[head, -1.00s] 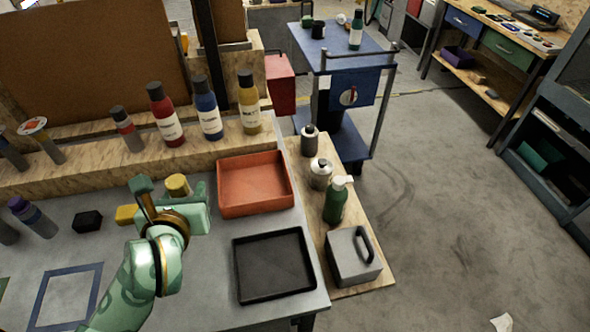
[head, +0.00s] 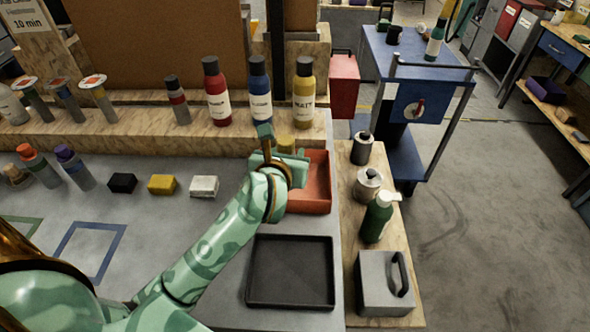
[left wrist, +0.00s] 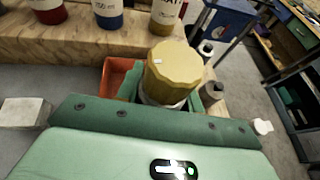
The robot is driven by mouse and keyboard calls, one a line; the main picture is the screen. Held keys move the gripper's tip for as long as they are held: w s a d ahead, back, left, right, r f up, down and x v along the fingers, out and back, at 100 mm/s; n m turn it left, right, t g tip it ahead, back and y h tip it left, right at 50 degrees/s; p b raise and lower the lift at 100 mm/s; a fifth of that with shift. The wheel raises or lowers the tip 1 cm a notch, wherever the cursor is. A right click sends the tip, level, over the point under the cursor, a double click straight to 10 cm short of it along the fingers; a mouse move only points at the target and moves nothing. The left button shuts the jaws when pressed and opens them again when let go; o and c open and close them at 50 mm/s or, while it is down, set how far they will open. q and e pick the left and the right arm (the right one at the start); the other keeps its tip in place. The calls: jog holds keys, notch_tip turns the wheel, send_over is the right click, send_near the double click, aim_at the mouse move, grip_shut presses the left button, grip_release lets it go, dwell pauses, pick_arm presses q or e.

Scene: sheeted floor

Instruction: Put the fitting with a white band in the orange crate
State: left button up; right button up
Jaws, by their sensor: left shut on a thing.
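My left gripper (head: 282,162) is shut on a fitting with a yellow top (head: 286,142). In the left wrist view the fitting (left wrist: 173,66) stands upright between the green fingers, with a pale band low on it, partly hidden. The orange crate (head: 319,181) sits at the right end of the grey bench. The gripper and fitting overlap the crate's left part in the head view; their height above it is hard to tell. In the left wrist view the crate (left wrist: 116,74) shows behind and left of the fitting. My right gripper is not in view.
A black tray (head: 291,272) lies in front of the crate. Bottles stand on the wooden ledge (head: 130,140) behind. Black, yellow and white blocks (head: 204,187) lie on the bench at left. A green bottle (head: 377,218) and grey canisters stand on the board at right.

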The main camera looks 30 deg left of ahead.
pick_arm(q)
jog(key=shift+w+d+f+b, duration=0.1)
jog(key=shift+w+f+b, duration=0.25)
jog(key=shift+f, duration=0.55)
jog(key=shift+w+a+f+b, duration=0.1)
jog(key=shift+w+f+b, duration=0.25)
jog(key=shift+f, duration=0.6)
jog(key=shift+w+d+f+b, duration=0.1)
jog(key=shift+w+f+b, duration=0.25)
jog(key=shift+f, duration=0.55)
jog(key=shift+f, duration=0.15)
jog(key=o, duration=1.1)
jog(key=shift+s+d+r, duration=0.1)
jog(key=shift+s+r, duration=0.15)
jog(key=shift+r, duration=0.05)
jog(key=p+v, duration=0.2)
jog(key=v, duration=0.9)
jog(key=shift+s+d+p, duration=0.1)
jog(key=shift+s+p, duration=0.2)
jog(key=shift+p, duration=0.1)
